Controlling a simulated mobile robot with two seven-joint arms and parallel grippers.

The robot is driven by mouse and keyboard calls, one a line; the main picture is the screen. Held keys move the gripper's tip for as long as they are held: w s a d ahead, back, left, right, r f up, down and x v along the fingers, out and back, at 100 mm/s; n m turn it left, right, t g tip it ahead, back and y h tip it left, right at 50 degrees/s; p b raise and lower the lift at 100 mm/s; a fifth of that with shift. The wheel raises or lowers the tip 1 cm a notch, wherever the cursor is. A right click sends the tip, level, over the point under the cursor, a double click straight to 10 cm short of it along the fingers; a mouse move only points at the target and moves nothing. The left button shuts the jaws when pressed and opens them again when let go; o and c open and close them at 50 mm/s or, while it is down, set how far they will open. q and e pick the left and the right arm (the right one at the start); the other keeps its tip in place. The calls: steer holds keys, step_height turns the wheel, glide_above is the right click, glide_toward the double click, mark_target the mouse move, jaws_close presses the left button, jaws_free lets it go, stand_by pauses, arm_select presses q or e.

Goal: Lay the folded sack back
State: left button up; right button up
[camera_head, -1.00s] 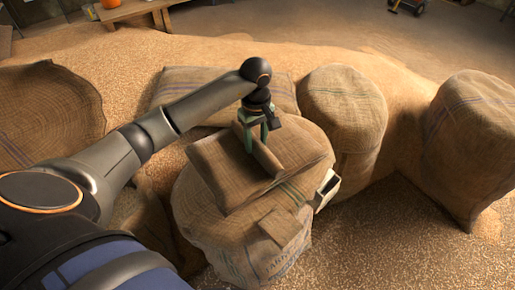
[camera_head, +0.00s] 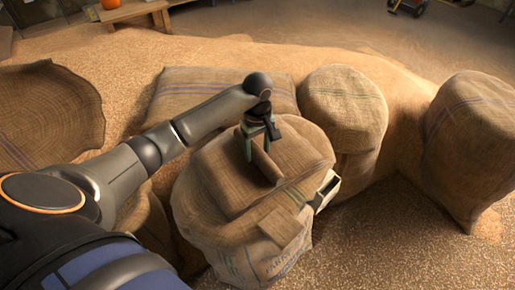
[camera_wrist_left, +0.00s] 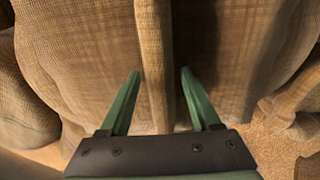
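The folded sack (camera_head: 228,182) is a flat brown piece of burlap with a raised ridge along its middle. It lies on top of the big full sack (camera_head: 238,258) in the centre of the head view. My left gripper (camera_head: 258,148) is over it with its fingers pointing down. In the left wrist view the green fingers of this gripper (camera_wrist_left: 160,74) stand apart on either side of the ridge (camera_wrist_left: 154,50). The left fingertip is close against the ridge; a narrow dark gap shows beside the right one.
Full sacks stand right (camera_head: 345,108) and far right (camera_head: 472,145). Another sack (camera_head: 195,90) lies behind, a round burlap piece (camera_head: 45,115) at left. Loose grain (camera_head: 400,235) covers the floor.

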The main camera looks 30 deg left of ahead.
mark_target(257, 149)
arm_select(q)
steer(key=shift+o, duration=0.6)
steer(key=shift+r, duration=0.25)
step_height(257, 149, up, 12)
steer(key=p, duration=0.1)
steer(key=shift+f, duration=0.1)
